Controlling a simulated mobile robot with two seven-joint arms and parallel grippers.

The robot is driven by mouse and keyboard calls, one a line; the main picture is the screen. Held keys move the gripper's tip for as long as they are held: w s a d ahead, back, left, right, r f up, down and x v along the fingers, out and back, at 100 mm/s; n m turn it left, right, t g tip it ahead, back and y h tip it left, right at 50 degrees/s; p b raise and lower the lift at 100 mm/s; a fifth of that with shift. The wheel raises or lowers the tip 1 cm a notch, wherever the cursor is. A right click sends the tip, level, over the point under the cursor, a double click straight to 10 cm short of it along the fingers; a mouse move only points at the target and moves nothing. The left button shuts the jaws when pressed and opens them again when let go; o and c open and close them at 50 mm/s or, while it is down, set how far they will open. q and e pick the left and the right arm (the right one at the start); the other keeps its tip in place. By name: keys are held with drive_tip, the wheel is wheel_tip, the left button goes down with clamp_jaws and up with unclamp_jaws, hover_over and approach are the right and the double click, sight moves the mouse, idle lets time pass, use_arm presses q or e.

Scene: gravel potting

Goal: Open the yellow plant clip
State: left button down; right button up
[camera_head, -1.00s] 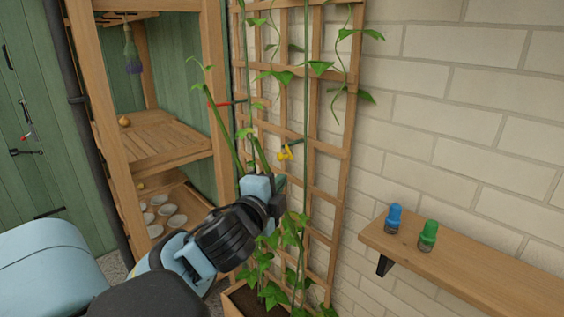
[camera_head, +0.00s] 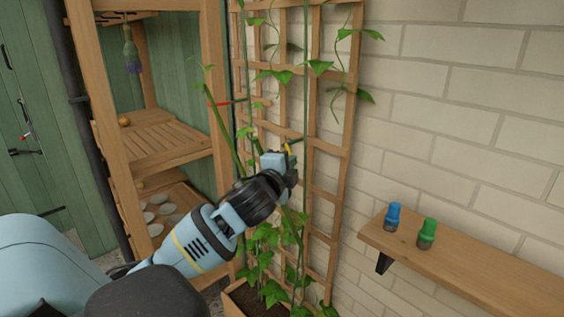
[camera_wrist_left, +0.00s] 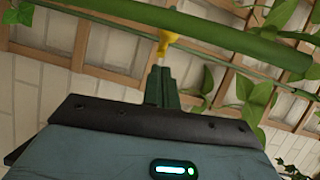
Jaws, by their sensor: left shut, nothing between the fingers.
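The yellow plant clip (camera_head: 287,148) is at the trellis, mostly hidden behind my left gripper in the head view. In the left wrist view the yellow clip (camera_wrist_left: 166,42) shows just beyond the fingertips, beside a thick green stem (camera_wrist_left: 190,28). My left gripper (camera_head: 284,158) is in front of the trellis, right at the clip. Its fingers (camera_wrist_left: 161,70) are shut together with nothing between them; whether the tips touch the clip I cannot tell. My right gripper is not in view.
The wooden trellis (camera_head: 348,120) carries several leafy vines and stands in a planter (camera_head: 238,303) against a pale brick wall. A wooden shelf unit (camera_head: 178,150) stands left. A wall shelf (camera_head: 480,262) at right holds a blue object (camera_head: 393,214) and a green one (camera_head: 427,233).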

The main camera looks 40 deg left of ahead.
use_arm(q)
drive_tip(key=shift+s+a+f, duration=0.1)
drive_tip(key=shift+s+a, duration=0.05)
drive_tip(key=shift+a, duration=0.95)
drive_tip(key=shift+s+a, duration=0.45)
drive_tip(key=shift+a, duration=0.2)
